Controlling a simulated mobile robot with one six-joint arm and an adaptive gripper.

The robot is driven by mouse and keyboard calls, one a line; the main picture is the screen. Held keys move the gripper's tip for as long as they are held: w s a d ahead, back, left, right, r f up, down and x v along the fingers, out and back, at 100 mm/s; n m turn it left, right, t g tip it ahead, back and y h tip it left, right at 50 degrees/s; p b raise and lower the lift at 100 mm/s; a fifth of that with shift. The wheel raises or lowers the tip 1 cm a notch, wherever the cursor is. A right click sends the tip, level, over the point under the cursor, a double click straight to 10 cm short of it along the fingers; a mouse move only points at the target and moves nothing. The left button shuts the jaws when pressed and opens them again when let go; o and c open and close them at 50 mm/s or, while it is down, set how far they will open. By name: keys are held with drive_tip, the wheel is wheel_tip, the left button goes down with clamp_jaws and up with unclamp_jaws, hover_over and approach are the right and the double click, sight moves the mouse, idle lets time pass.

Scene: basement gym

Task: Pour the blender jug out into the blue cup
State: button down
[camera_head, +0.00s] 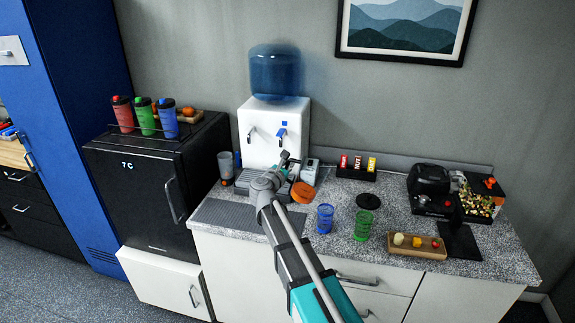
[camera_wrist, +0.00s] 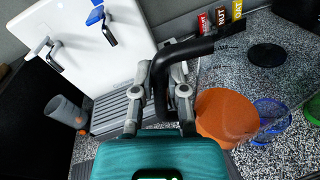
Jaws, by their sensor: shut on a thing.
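My gripper (camera_wrist: 160,80) is shut on the black handle (camera_wrist: 186,52) of the blender jug. The jug's walls are clear and hard to make out; a round orange mass (camera_wrist: 228,118) shows beside the handle and looks like its contents. In the head view my gripper (camera_head: 283,164) is in front of the water dispenser, and the orange (camera_head: 302,192) shows just to its right. I cannot tell how far the jug is above the counter. The blue cup (camera_head: 325,218) stands upright on the counter, to the right of the jug; it also shows in the wrist view (camera_wrist: 271,118).
A green cup (camera_head: 363,226) stands close right of the blue cup. A black disc (camera_head: 367,201) lies behind it, and a wooden tray (camera_head: 417,246) is farther right. The white dispenser (camera_head: 273,122) is behind my gripper. A grey tumbler (camera_head: 226,165) stands at left.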

sight(309, 158)
drive_tip(key=shift+a+r+m+p, duration=0.1)
drive_tip(key=shift+r+m+p, duration=0.4)
drive_tip(key=shift+r+p, duration=0.2)
drive_tip(key=shift+s+d+r+m+y+p, duration=0.15)
drive_tip(key=shift+d+r+m+y+p, duration=0.25)
drive_tip(key=shift+m+p, duration=0.55)
drive_tip(key=shift+s+d+r+m+y+p, duration=0.2)
drive_tip(key=shift+d+r+m+p, duration=0.35)
drive_tip(key=shift+m, duration=0.6)
drive_tip(key=shift+s+d+f+m+y, duration=0.15)
drive_tip(key=shift+d+m+y, duration=0.1)
drive_tip(key=shift+d+m, duration=0.35)
drive_tip(key=shift+s+d+m+y, duration=0.15)
drive_tip(key=shift+d+m+y, duration=0.1)
drive_tip(key=shift+d+m, duration=0.35)
drive_tip(key=shift+s+d+f+m+y, duration=0.2)
drive_tip(key=shift+d+f+m, duration=0.1)
drive_tip(key=shift+d+m, duration=0.25)
drive_tip(key=shift+s+d+f+m+y, duration=0.1)
drive_tip(key=shift+s+d+f+m, duration=0.15)
drive_tip(key=shift+d+m, duration=0.3)
drive_tip(key=shift+s+d+f+m+b, duration=0.15)
drive_tip(key=shift+d+f+m+b, duration=0.25)
drive_tip(key=shift+d+m+b, duration=0.1)
drive_tip(key=shift+s+d+f+m+b, duration=0.15)
drive_tip(key=shift+d+f+m+b, duration=0.25)
drive_tip(key=shift+d, duration=0.1)
drive_tip(key=shift+d, duration=0.1)
idle(0.4)
